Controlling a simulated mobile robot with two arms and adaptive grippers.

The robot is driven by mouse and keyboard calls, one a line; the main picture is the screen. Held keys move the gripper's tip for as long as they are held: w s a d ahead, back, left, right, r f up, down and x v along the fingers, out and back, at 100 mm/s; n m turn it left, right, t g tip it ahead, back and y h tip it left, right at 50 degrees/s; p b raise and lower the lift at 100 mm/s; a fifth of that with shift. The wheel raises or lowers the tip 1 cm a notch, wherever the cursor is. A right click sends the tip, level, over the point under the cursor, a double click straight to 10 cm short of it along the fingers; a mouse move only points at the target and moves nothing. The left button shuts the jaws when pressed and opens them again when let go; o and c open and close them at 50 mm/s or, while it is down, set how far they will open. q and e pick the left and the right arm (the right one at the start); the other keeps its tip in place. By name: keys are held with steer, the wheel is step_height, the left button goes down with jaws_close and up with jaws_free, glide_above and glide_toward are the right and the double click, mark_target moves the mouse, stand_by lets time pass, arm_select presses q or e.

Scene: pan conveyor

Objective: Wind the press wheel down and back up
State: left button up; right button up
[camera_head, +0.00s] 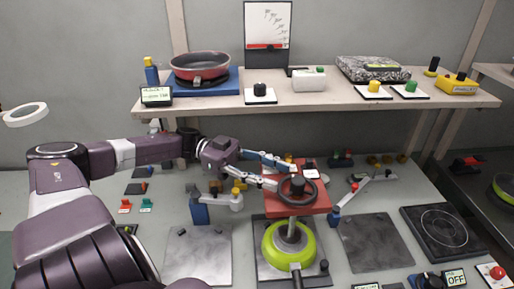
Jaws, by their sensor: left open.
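The press wheel (297,201) is a dark ring with a black hub on the front of the red press head (315,196). A light shaft runs down from it toward a yellow-green pan (288,258) below, which sits on a dark plate. My left gripper (285,178) reaches in from the left, with its two fingers spread at the left side of the wheel. It is open, with one finger close to the rim; I cannot tell whether it touches. My right gripper is out of view.
A shelf (310,103) behind holds a red pan (200,68) on a blue stand. Two grey plates lie left (197,262) and right (376,243) of the press. A dark hotplate (443,232) and a control with an OFF display (455,279) are at right.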

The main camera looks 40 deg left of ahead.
arm_select(q)
steer(key=v, duration=0.5)
steer(key=shift+a, duration=0.25)
steer(key=n+t+y+p, duration=0.1)
steer(key=n+t+p, duration=0.1)
steer(key=t+p, duration=0.1)
glide_toward(299, 180)
steer(key=shift+w+d+f, duration=0.15)
steer(key=shift+w+d, duration=0.05)
steer(key=shift+d, duration=0.3)
steer(key=shift+w+d+f, duration=0.15)
steer(key=shift+w+d, duration=0.1)
steer(key=shift+d, duration=0.25)
steer(key=shift+x, duration=3.9)
steer(key=shift+f, duration=0.15)
